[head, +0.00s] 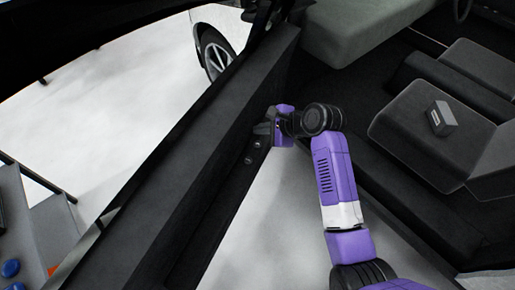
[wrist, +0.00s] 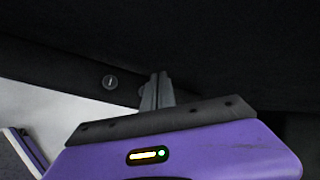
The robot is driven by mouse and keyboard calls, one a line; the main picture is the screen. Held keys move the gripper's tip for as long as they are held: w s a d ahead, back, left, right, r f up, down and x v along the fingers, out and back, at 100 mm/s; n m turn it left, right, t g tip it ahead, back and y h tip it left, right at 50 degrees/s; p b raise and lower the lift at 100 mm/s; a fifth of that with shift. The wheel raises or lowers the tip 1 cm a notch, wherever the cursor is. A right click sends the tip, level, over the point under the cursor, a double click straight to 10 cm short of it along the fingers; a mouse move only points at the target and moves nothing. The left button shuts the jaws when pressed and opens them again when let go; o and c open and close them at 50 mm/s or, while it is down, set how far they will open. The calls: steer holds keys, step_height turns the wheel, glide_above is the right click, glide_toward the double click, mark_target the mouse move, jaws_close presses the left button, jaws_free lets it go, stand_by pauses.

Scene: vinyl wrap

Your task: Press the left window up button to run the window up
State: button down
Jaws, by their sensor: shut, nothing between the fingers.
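Two small round dark buttons sit on the black door panel (head: 190,185). In the head view, one button (head: 257,143) is just below my gripper (head: 266,129) and the other button (head: 248,160) is lower and to the left. In the wrist view, one button with a light mark (wrist: 110,82) shows clear of the fingers, to their left. My gripper (wrist: 157,88) is shut and empty, its fingertips close to the dark panel. Something dark beside the fingertips may be the other button, partly hidden. I cannot tell whether the fingertips touch it, or which button is window up.
The long door panel runs diagonally across the head view. Grey seats (head: 440,130) stand at the right, with a small dark box (head: 442,118) on one. A wheel of another car (head: 216,54) shows outside. Blue round items (head: 12,268) lie at the lower left.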

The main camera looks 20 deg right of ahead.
mark_target(260, 145)
step_height(260, 145, down, 2)
steer(key=shift+f+b, duration=0.15)
steer(key=shift+b, duration=0.55)
steer(key=shift+f, duration=0.9)
steer(key=shift+f, duration=0.1)
stand_by(0.7)
steer(key=shift+f, duration=0.35)
